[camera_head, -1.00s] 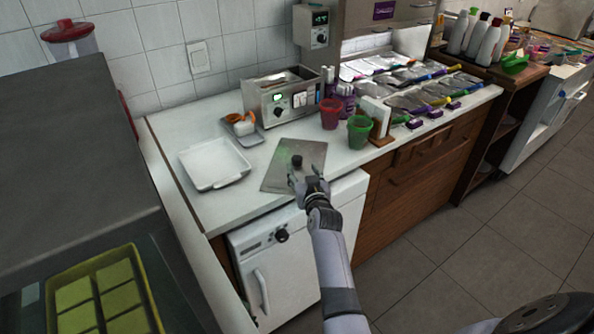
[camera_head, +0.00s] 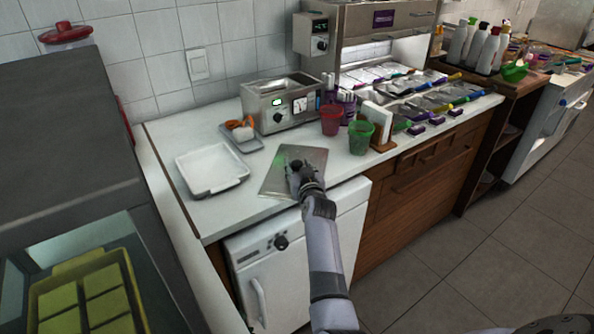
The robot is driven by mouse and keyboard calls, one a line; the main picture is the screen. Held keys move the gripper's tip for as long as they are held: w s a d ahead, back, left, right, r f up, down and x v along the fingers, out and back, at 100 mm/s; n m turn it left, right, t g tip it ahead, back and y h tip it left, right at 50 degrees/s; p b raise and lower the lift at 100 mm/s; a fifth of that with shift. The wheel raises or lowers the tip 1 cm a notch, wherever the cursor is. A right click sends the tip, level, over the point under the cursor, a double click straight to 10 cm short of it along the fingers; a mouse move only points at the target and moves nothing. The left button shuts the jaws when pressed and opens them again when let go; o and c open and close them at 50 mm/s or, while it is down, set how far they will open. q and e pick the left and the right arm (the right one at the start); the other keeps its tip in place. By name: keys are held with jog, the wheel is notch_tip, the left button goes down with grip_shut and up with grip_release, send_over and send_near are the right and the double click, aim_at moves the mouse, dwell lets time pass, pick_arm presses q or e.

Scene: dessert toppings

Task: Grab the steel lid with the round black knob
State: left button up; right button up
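The steel lid (camera_head: 275,178) is a flat grey square plate lying on the white counter, near its front edge. My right gripper (camera_head: 297,166) is over the middle of the lid, where its black knob stands. The dark fingers and the knob run together, so the knob is mostly hidden. I cannot tell whether the fingers are closed on it. The lid appears to lie flat on the counter. My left gripper is not in view.
Left of the lid is a white square tray (camera_head: 208,188), with a small tray of orange-handled items (camera_head: 241,134) behind it. A steel toaster-like appliance (camera_head: 262,97) stands at the back. Red (camera_head: 331,122) and green (camera_head: 360,138) cups stand to the right.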

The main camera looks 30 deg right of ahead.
grip_shut()
jog(key=shift+r, duration=0.15)
dwell(0.4)
